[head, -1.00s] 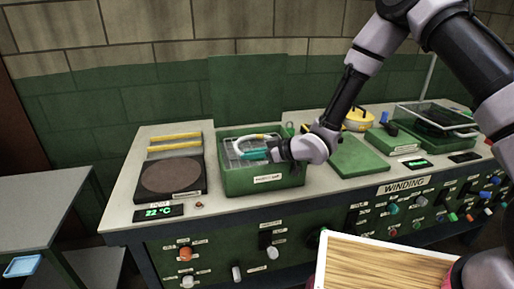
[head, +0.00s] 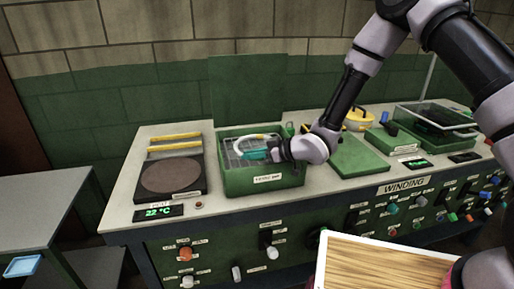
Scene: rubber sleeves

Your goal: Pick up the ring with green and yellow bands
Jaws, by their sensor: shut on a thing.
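A ring (head: 239,141) with a pale, yellowish band and a teal-green band shows at the left of my gripper (head: 270,151). The gripper is shut on the ring's near, green side. The ring is over the open green bin (head: 264,181), which has a wire rack inside and its green lid raised behind it. I cannot tell whether the ring touches the rack. My gripper's fingers are small and dark here, and they partly hide the ring's right end.
A round brown plate (head: 171,175) on a dark base is left of the bin. A flat green block (head: 359,158) lies to the right. Farther right are a yellow pot (head: 357,119) and a glass-lidded box (head: 437,118). Knobs line the bench front.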

